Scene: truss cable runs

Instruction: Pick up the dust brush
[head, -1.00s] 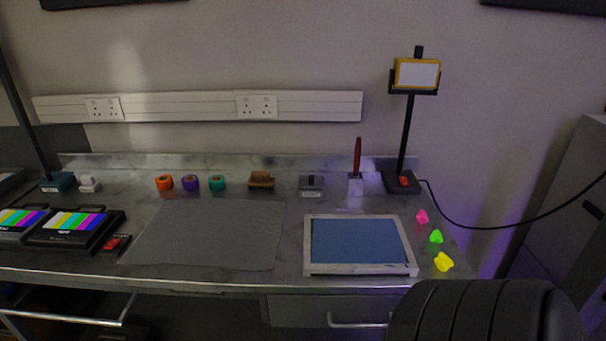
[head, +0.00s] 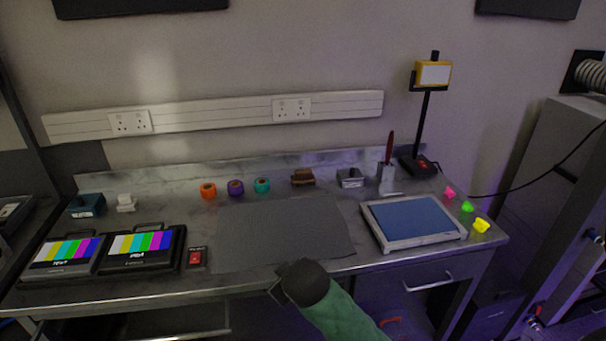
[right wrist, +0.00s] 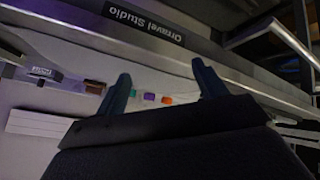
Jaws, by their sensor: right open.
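A slim red-handled tool, which looks like the dust brush (head: 390,147), stands upright in a pale holder (head: 387,178) at the back right of the bench. Its bristle end is hidden in the holder. My right gripper (head: 275,288) is at the bench's front edge, well to the left of the brush and nearer to me. In the right wrist view its two fingers (right wrist: 163,85) are apart with nothing between them. The brush cannot be made out in that view. My left gripper is not in view.
A grey mat (head: 285,232) covers the bench middle, with a framed blue pad (head: 415,217) to its right. Tape rolls (head: 236,188), a brown block (head: 303,178) and a grey box (head: 350,178) line the back.

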